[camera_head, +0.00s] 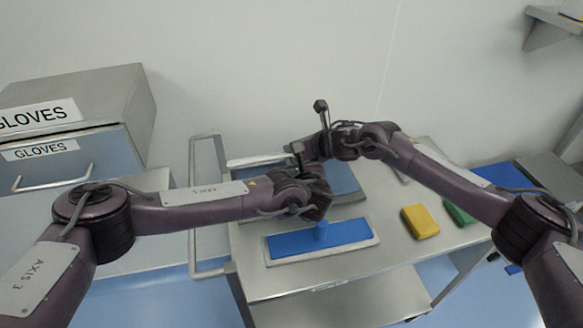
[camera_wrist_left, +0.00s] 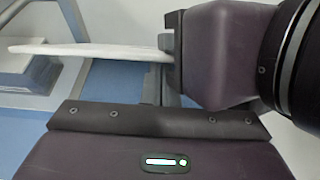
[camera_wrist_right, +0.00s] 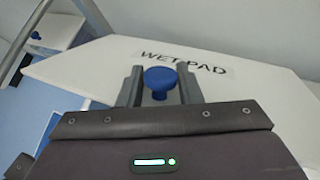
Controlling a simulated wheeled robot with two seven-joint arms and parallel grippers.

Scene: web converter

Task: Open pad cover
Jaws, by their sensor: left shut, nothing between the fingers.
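The white pad cover (camera_wrist_right: 255,95), labelled WET PAD, fills much of the right wrist view. Its blue knob (camera_wrist_right: 160,80) sits between the fingers of my right gripper (camera_wrist_right: 160,70), which is shut on it. The cover shows as a thin, near-level plate in the left wrist view (camera_wrist_left: 90,50) and at the back left of the trolley in the head view (camera_head: 255,160). It looks raised. A blue-grey, rimmed container (camera_head: 345,180) lies behind my arms, partly hidden. My left gripper (camera_head: 318,213) is shut and empty above a blue plate's knob; its fingertips are unclear.
The blue plate (camera_head: 335,238) lies on the front of the steel trolley (camera_head: 300,285). Yellow (camera_head: 420,221) and green (camera_head: 458,213) blocks lie right of it. The trolley's handle frame (camera_head: 192,215) and the GLOVES cabinet (camera_head: 75,115) stand left.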

